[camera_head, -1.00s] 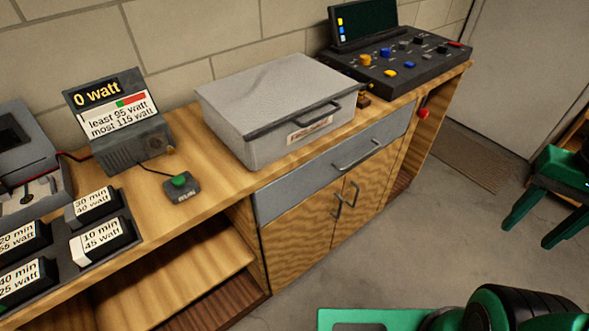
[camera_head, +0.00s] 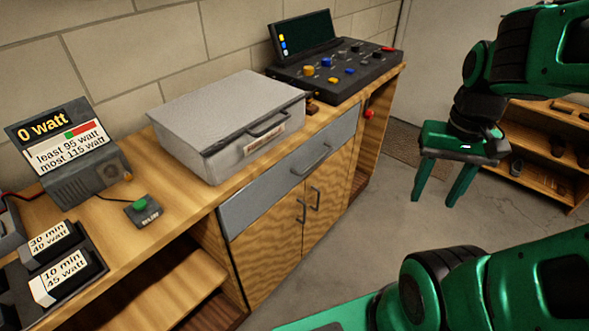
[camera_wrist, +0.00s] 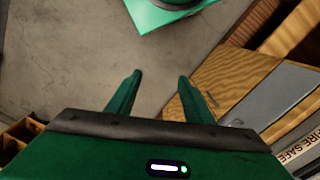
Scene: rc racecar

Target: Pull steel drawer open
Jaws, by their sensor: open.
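The steel drawer (camera_head: 262,190) is a grey front with a bar handle (camera_head: 311,160), set in the wooden bench above two cupboard doors. It looks shut. In the wrist view the drawer (camera_wrist: 270,108) shows at the right, tilted, with the cupboard front beside it. My gripper (camera_head: 440,188) hangs over the floor to the right of the bench, fingers pointing down and apart, with nothing between them. It is clear of the drawer handle. In the wrist view my gripper's fingers (camera_wrist: 160,82) are spread over bare floor.
A grey lidded box (camera_head: 228,120) stands on the bench above the drawer. A control console (camera_head: 335,70) with a red knob (camera_head: 370,114) below it is at the bench's far end. A wooden shelf (camera_head: 550,150) stands at right. The floor (camera_head: 345,235) before the bench is clear.

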